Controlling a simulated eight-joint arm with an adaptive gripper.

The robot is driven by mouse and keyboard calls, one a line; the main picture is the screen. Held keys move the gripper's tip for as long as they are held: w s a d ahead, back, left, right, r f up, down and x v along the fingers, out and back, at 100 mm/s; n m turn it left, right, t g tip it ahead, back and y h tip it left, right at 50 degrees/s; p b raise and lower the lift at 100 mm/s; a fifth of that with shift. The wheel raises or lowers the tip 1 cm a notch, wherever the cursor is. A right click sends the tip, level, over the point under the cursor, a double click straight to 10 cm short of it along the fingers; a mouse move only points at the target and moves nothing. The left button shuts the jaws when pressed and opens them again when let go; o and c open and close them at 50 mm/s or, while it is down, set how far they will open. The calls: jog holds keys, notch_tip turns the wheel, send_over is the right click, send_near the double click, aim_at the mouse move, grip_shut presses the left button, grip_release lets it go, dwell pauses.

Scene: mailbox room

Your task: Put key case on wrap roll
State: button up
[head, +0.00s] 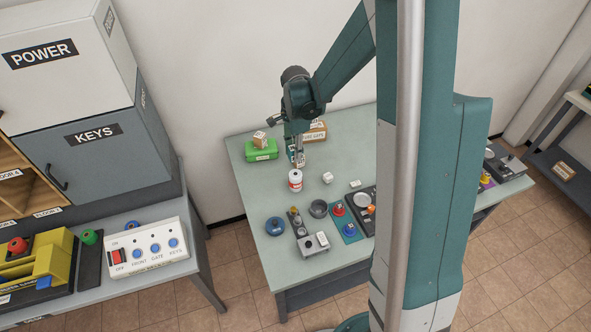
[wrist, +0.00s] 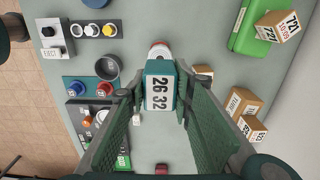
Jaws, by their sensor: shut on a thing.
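The key case appears to be the teal block with a white label reading "26 32" (wrist: 159,68), held between the fingers of my gripper (wrist: 160,93). In the head view my gripper (head: 296,150) points down over the back part of the table, and the case (head: 290,156) shows only partly at the fingers. The wrap roll appears to be the white upright cylinder with a red band (head: 295,181), just in front of the gripper in the picture. In the wrist view the roll (wrist: 159,49) shows just past the case's upper edge, partly hidden by it. I see no clear contact between them.
A green box (head: 262,154) with a small carton on it stands left of the gripper, and a brown carton (head: 315,131) behind it. A grey bowl (head: 318,209), button panels and a white cube (head: 327,177) lie nearer the front. The table's left strip is clear.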

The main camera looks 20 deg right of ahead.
send_over(295, 174)
jog(key=shift+d+f, duration=0.1)
jog(key=shift+f, duration=2.3)
jog(key=shift+f, duration=2.05)
jog(key=shift+f, duration=0.15)
jog(key=o, duration=0.9)
jog(key=shift+c, duration=0.2)
jog(key=shift+o, duration=0.3)
jog(key=shift+r, duration=0.25)
jog(key=shift+r, duration=5.9)
